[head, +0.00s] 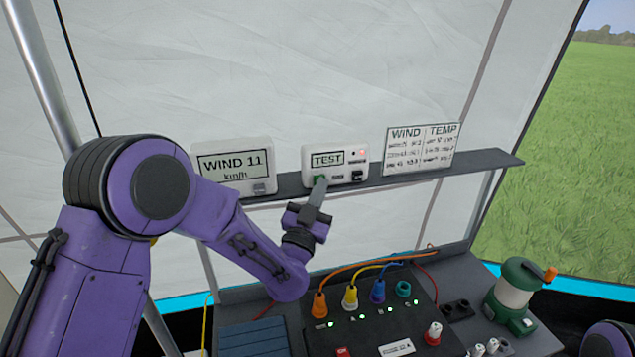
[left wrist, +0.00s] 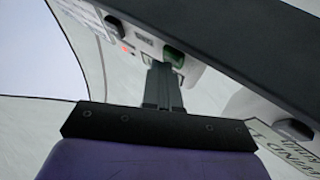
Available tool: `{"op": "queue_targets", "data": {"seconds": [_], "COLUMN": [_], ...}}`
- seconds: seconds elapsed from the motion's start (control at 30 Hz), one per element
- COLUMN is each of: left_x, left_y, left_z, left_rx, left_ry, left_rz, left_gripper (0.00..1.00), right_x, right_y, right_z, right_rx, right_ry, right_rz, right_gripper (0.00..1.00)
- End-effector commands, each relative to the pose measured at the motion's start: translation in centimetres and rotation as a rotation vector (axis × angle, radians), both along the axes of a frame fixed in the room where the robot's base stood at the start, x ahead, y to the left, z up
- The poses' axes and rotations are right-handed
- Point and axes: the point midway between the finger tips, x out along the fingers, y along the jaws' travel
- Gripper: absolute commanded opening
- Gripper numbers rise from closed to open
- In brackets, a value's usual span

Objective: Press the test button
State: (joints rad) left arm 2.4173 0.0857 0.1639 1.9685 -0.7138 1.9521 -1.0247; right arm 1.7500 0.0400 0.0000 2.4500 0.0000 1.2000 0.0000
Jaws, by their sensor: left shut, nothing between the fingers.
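The white test unit (head: 335,167) stands on the grey shelf, with a screen reading TEST, a small red light, a green button (head: 320,181) at its lower left and a black switch at its lower right. My left gripper (head: 320,184) is shut and empty, its fingertips at the green button in the head view. In the left wrist view the shut fingers (left wrist: 162,72) reach toward the unit, just beside the green button (left wrist: 174,55). Whether they touch it I cannot tell. Of my right arm only a purple part shows at the bottom right; its gripper is out of view.
A wind display (head: 234,166) reading 11 km/h stands left on the shelf (head: 490,161), a WIND/TEMP card (head: 420,149) right. Tent fabric is behind the shelf.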

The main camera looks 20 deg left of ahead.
Motion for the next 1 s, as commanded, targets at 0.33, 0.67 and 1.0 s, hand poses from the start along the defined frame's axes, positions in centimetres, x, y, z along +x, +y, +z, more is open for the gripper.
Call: {"op": "queue_targets", "data": {"seconds": [0.33, 0.67, 1.0], "left_x": [-1.4, -1.7, -4.5], "left_y": [-0.9, -1.2, -3.1], "left_z": [-0.1, -0.1, -0.1], "left_rx": [0.001, 0.000, -0.001], "left_ry": [-0.001, 0.000, -0.002], "left_rz": [0.000, -0.001, -0.002], "left_gripper": [0.00, 0.00, 0.00], "right_x": [0.0, 0.0, 0.0], "right_y": [0.0, 0.0, 0.0], "right_z": [-0.9, -1.0, -2.3], "right_rx": [0.000, 0.000, 0.000], "right_ry": [0.000, 0.000, 0.000], "right_rz": [0.000, 0.000, 0.000], "right_gripper": [0.00, 0.00, 0.00]}}
